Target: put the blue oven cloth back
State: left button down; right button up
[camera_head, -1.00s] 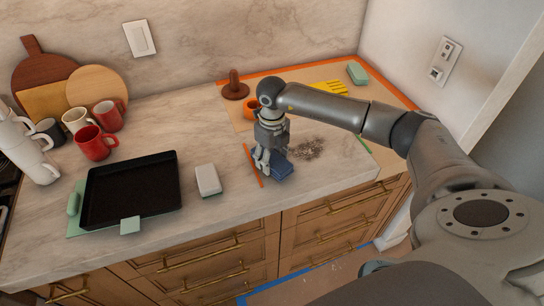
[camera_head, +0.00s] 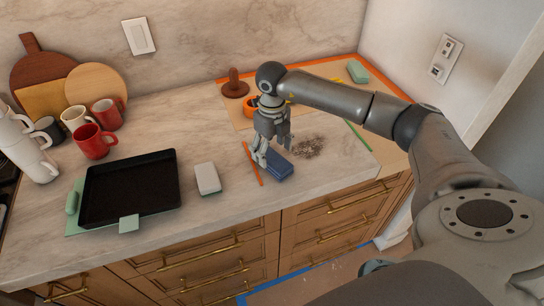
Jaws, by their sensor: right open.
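A folded blue cloth (camera_head: 279,168) lies on the marble counter near its front edge. My right gripper (camera_head: 274,153) is open with its fingers pointing down, just behind the cloth and at its left end. One finger is close to the left end of the cloth; I cannot tell whether it touches. My left gripper is not in view.
A thin orange stick (camera_head: 253,164) lies left of the cloth, and dark crumbs (camera_head: 308,147) lie to its right. A grey-white block (camera_head: 207,178) and a black tray (camera_head: 130,189) stand further left. Several mugs (camera_head: 94,142) are behind the tray.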

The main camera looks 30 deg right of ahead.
aim_at(272, 157)
notch_tip(272, 157, up, 9)
jog(key=b, duration=0.2)
jog(key=shift+r, duration=0.15)
dwell(0.4)
